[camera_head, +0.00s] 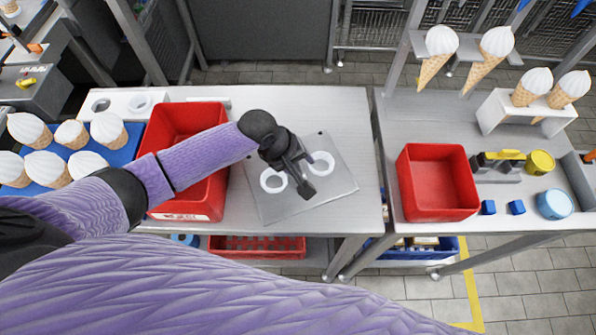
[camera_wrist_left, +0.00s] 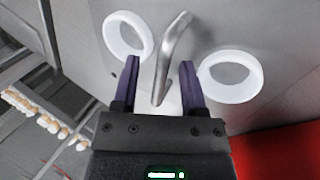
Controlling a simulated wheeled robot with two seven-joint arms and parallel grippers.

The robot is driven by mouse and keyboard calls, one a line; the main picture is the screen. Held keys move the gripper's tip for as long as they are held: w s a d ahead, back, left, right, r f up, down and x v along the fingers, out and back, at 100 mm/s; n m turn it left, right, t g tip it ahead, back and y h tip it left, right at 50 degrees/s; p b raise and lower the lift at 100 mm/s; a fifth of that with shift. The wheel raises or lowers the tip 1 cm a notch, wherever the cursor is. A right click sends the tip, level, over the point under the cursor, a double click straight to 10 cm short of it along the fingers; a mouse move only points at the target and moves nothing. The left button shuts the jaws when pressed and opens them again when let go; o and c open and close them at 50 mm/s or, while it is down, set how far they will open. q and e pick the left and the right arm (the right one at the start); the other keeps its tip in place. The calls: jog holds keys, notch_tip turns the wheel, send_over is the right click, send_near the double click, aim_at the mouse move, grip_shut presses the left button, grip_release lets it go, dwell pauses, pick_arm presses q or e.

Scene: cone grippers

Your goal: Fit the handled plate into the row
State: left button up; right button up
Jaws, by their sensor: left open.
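The handled plate (camera_head: 337,193) is a flat grey sheet lying on the middle table, with two white rings, the left ring (camera_head: 273,180) and the right ring (camera_head: 321,164). My left gripper (camera_head: 305,178) is over the plate between the rings, and partly hides it. In the left wrist view the gripper (camera_wrist_left: 160,72) is open, with its two dark purple fingers on either side of the bent metal handle (camera_wrist_left: 173,48). I cannot tell whether either finger touches the handle. My right gripper is not in view. I cannot tell which place is the row.
A red bin (camera_head: 187,122) stands left of the plate, partly behind my left arm. A white block with round holes (camera_head: 118,101) and a blue tray with several cones (camera_head: 107,155) lie farther left. A second red bin (camera_head: 438,181) stands on the right table, across a gap.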

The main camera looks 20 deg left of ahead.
pick_arm(q)
grip_shut()
dwell(1.3)
